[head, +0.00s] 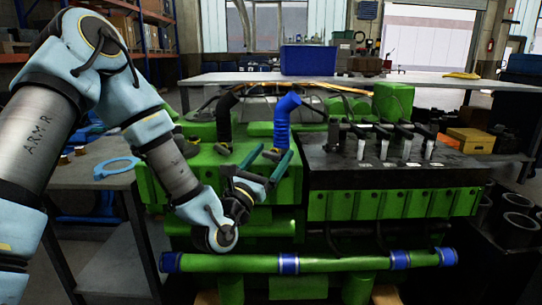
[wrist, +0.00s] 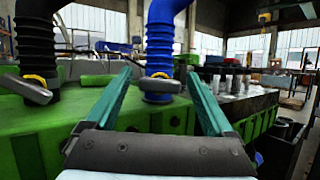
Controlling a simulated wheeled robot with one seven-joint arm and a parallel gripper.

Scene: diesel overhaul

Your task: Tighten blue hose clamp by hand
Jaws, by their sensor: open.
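The blue corrugated hose (head: 283,122) stands upright on the green engine, and it also shows in the wrist view (wrist: 160,48). The blue hose's clamp (wrist: 158,84), with a grey lever and a yellow part, sits at its base. My gripper (head: 277,150) is open and empty over the engine top. In the wrist view its two teal fingers (wrist: 159,76) appear one on each side of the hose base and clamp lever. They look apart from the clamp, though the exact gap is hard to tell.
A black corrugated hose (head: 225,118) with a similar clamp (wrist: 26,88) stands to the left. The dark engine section (head: 400,170) with several upright injectors lies to the right. A grey bench with a blue bin (head: 308,60) is behind. A green pipe (head: 340,264) runs below.

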